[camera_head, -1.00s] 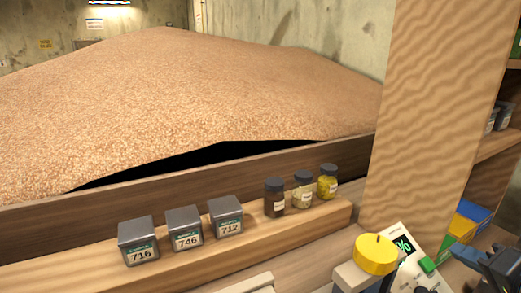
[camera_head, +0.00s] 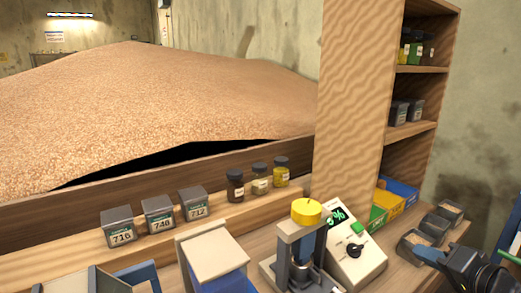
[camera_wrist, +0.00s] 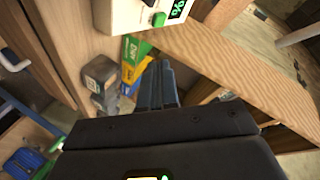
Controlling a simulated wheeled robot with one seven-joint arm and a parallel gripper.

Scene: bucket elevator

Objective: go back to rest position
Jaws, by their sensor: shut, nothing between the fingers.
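My gripper (camera_head: 428,254) is at the lower right of the head view, beside the open grey sample boxes on the bench. In the wrist view my gripper (camera_wrist: 157,72) shows its dark fingers shut together with nothing between them. The fingers point toward the yellow and green boxes and the wooden shelf side. The rest of my arm is mostly out of view.
Open sample boxes (camera_head: 413,247) stand close to my gripper. A white meter (camera_head: 352,262) and a yellow-topped press (camera_head: 306,213) stand left of it. A tall wooden shelf (camera_head: 357,110) rises behind. Lidded tins (camera_head: 157,213) and jars (camera_head: 260,180) line the ledge before the grain heap.

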